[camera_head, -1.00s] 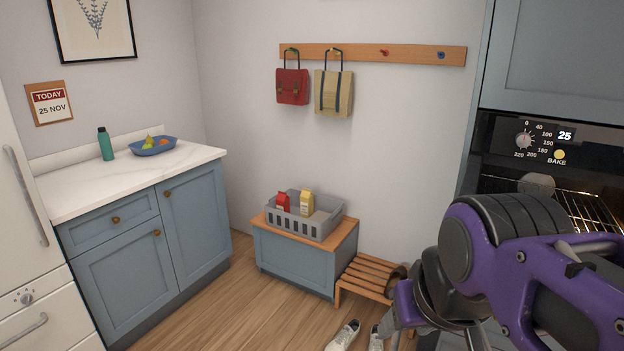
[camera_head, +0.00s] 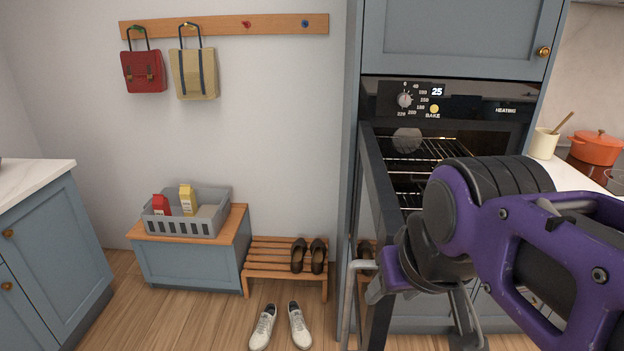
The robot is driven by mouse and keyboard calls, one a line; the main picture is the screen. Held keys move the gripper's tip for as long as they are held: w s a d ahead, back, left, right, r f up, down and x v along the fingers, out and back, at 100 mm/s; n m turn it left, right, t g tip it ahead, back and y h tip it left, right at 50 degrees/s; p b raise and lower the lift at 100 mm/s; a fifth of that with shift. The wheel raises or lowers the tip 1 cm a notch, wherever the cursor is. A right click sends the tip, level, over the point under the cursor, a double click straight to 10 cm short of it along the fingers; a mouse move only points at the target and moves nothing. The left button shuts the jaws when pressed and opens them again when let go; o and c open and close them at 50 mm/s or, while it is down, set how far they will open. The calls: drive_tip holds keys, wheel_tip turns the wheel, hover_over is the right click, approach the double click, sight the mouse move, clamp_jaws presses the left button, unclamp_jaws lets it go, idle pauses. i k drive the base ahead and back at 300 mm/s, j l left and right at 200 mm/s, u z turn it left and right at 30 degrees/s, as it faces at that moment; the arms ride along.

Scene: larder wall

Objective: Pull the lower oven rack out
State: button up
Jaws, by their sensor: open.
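The oven (camera_head: 470,112) stands open in the tall blue cabinet at the right. Its dark door (camera_head: 383,215) is swung out toward me on the left side of the opening, with a pale handle (camera_head: 349,290) on its outer face. Inside are an upper wire rack (camera_head: 425,150) and, below it, the lower oven rack (camera_head: 411,197). Only the left part of the lower rack shows; my purple arm hides the rest. My gripper (camera_head: 422,308) is open and points down, in front of the oven beside the door. It appears empty and apart from the rack.
A blue bench (camera_head: 190,262) bears a grey crate (camera_head: 187,226) with cartons. A slatted shoe rack (camera_head: 268,268) holds dark shoes, and white sneakers (camera_head: 281,325) lie on the floor. A counter (camera_head: 578,178) with an orange pot (camera_head: 596,148) is at the right. Floor at the left is free.

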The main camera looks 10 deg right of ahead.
sight(404, 209)
drive_tip(key=j+z, duration=0.15)
drive_tip(key=z, duration=0.65)
drive_tip(key=i+l+u, duration=0.15)
drive_tip(key=i+l, duration=0.2)
drive_tip(key=i+l+u, duration=0.15)
drive_tip(key=i+l, duration=0.15)
drive_tip(key=l, duration=0.3)
